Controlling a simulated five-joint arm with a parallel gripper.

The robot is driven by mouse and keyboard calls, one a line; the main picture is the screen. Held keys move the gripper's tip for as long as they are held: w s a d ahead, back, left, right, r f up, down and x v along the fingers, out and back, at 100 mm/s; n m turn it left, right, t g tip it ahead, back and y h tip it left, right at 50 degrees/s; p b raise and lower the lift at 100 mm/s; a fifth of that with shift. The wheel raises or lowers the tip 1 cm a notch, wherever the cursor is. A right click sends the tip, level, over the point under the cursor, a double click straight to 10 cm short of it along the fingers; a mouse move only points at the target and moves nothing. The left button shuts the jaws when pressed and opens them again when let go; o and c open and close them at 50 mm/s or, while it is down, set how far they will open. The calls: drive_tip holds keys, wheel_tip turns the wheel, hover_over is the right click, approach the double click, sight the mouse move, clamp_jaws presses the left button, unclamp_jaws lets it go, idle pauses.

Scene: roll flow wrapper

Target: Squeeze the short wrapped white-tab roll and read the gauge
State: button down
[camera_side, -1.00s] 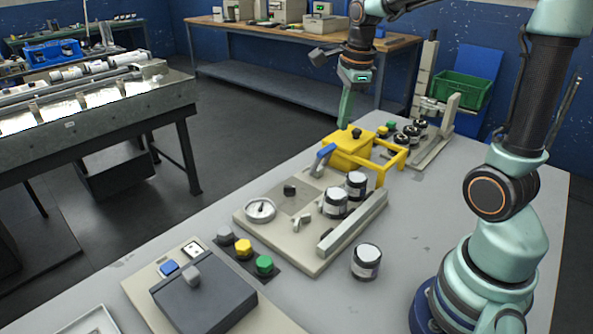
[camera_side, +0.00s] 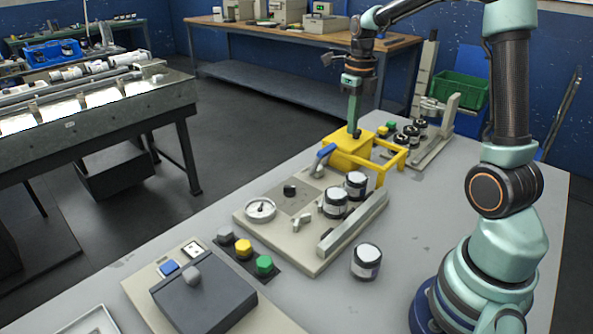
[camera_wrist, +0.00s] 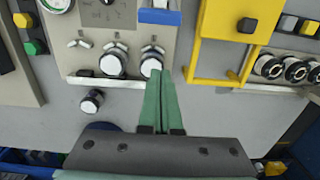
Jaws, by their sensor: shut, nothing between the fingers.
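Three rolls with pale tops and dark bodies show in the side view. Two stand on the beige fixture (camera_side: 275,230), the rear roll (camera_side: 357,184) and the front roll (camera_side: 335,204); the third roll (camera_side: 366,261) stands on the table. I cannot tell which is the short white-tab one. The round gauge (camera_side: 260,209) lies on the fixture's left; its reading is too small to make out. My gripper (camera_side: 353,130) is shut and empty, pointing down above the yellow unit. In the wrist view my fingertips (camera_wrist: 158,75) overlap the lower edge of one roll (camera_wrist: 151,62).
The yellow frame (camera_side: 392,152) stands behind the fixture, with a rack of black-and-white rolls (camera_side: 412,131) beyond. Grey, yellow and green buttons (camera_side: 244,247) and a dark-lidded box (camera_side: 203,296) are in front.

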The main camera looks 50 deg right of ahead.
drive_tip(key=f, duration=1)
drive_tip(key=shift+w+f, duration=0.15)
drive_tip(key=shift+w, duration=0.15)
drive_tip(key=shift+w+r, duration=0.5)
drive_tip(key=shift+w, duration=0.4)
drive_tip(key=shift+w+r, duration=0.45)
drive_tip(key=shift+w, duration=0.45)
